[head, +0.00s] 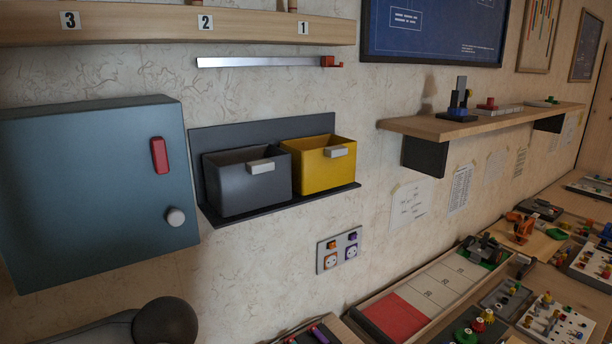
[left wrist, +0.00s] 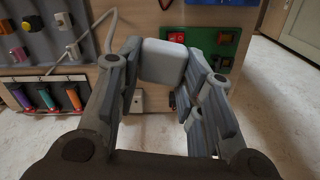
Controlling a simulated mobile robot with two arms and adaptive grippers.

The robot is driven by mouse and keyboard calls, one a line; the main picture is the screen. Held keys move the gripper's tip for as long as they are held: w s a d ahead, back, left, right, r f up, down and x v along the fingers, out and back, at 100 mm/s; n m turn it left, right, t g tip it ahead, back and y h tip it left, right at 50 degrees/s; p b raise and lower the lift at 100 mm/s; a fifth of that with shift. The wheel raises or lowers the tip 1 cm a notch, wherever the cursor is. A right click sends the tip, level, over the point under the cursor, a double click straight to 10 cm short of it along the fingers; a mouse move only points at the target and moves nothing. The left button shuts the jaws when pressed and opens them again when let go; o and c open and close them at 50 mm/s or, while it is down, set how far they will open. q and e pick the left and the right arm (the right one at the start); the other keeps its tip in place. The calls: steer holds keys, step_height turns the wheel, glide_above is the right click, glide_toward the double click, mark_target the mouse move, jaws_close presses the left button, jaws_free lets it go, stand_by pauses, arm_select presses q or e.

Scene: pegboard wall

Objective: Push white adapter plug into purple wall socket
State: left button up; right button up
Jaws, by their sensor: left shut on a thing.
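The wall socket panel (head: 339,250) is a small grey plate low on the wall in the head view. It carries an orange-ringed socket (head: 331,261) on the left and a purple-ringed socket (head: 351,252) on the right, with a small orange and a small purple part above them. In the left wrist view, my left gripper (left wrist: 162,68) is shut on the white adapter plug (left wrist: 164,60), a rounded pale block between the fingertips. Its prongs cannot be made out. The wall socket is not in the left wrist view. My right gripper is in neither view.
A blue-grey cabinet (head: 95,190) and a shelf with grey (head: 245,190) and yellow (head: 322,170) bins are left of and above the socket panel. A long tray (head: 440,300) and boards with small parts lie to its lower right. The wall around the panel is bare.

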arm_select(q)
steer(key=a+m, duration=0.1)
steer(key=m, duration=0.1)
steer(key=s+a+m, duration=0.1)
steer(key=m, duration=0.1)
steer(key=shift+s+a+r, duration=0.1)
steer(key=shift+a+r, duration=0.1)
steer(key=shift+a, duration=0.15)
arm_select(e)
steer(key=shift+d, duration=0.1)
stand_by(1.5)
